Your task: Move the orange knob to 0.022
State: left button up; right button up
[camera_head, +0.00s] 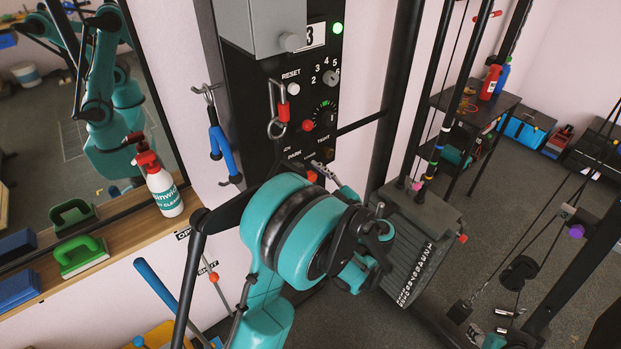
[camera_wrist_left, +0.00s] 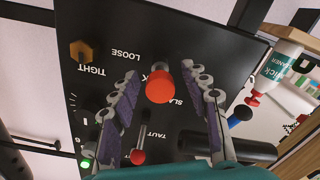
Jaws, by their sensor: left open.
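The orange knob (camera_wrist_left: 160,87), a round orange-red ball, stands out from a black panel (camera_wrist_left: 185,40) in the left wrist view. In the head view it shows small (camera_head: 312,177), partly behind my left arm. My left gripper (camera_wrist_left: 162,84) is open, with one finger on each side of the knob and a gap on both sides. In the head view my left gripper (camera_head: 314,170) is mostly hidden by its own wrist at the panel's lower part. The knob's scale reading cannot be made out. My right gripper is not in view.
A hanging carabiner (camera_head: 279,108) and red knob (camera_head: 307,125) are higher up. A spray bottle (camera_head: 163,190) stands on the wooden ledge (camera_head: 125,235).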

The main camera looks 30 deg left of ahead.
pick_arm(q)
jog(key=shift+a, duration=0.1)
grip_shut()
jog(key=shift+x, duration=1.3)
grip_release()
jog(key=v, duration=1.2)
